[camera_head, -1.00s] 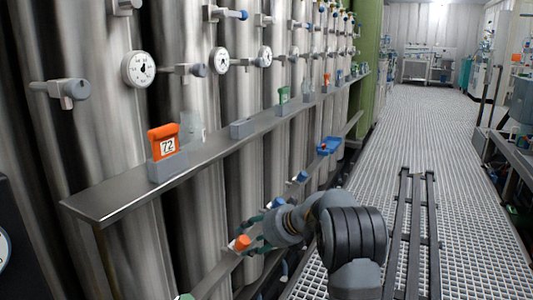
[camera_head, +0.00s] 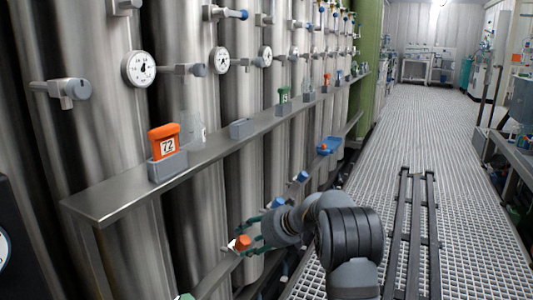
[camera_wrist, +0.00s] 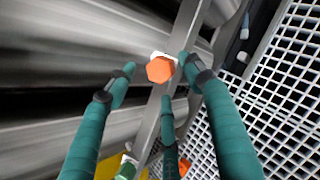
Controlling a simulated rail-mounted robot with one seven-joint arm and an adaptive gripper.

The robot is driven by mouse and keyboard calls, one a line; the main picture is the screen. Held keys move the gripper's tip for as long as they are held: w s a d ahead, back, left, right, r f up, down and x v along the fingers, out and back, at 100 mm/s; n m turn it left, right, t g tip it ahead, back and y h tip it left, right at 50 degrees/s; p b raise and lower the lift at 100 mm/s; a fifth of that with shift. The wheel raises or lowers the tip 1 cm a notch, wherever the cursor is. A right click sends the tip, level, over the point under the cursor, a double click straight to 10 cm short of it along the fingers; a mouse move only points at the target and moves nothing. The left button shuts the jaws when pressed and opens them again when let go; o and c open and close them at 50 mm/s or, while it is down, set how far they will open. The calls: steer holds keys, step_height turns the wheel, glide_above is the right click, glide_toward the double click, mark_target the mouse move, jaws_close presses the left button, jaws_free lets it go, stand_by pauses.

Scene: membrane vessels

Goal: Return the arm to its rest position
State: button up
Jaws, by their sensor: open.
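My arm shows at the lower middle of the head view, bent toward the lower rail beside the steel vessels. My gripper (camera_head: 254,236) has teal fingers and is open near an orange cap (camera_head: 243,242) on that rail. In the wrist view my gripper (camera_wrist: 158,76) has its fingers spread, with the orange six-sided cap (camera_wrist: 160,69) between and just beyond the tips. A white part shows behind the cap. I see no finger clearly closed on it; whether any tip touches it I cannot tell.
A steel shelf (camera_head: 112,196) runs along the vessels and carries an orange block marked 72 (camera_head: 165,142) in a grey holder. Blue caps (camera_head: 303,176) stand farther along the lower rail. Grated floor (camera_head: 413,120) with dark rails (camera_head: 416,225) lies clear to the right.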

steer(key=v, duration=0.9)
steer(key=x, duration=1.1)
steer(key=shift+a+f, duration=0.1)
steer(key=shift+f, duration=0.05)
steer(key=s+d+r+p, duration=0.1)
steer(key=d+r+p, duration=0.2)
steer(key=r+p, duration=0.3)
steer(key=s+d+r+n+g+h+p, duration=0.2)
steer(key=s+d+r+n+g+p, duration=0.1)
steer(key=s+n, duration=0.7)
steer(key=s+d+r+n+g+h+p, duration=0.2)
steer(key=s+d+n+g+p, duration=0.4)
steer(key=s+n, duration=0.5)
steer(key=d+r+g, duration=0.1)
steer(key=d+g, duration=0.1)
steer(key=shift+s+g, duration=0.4)
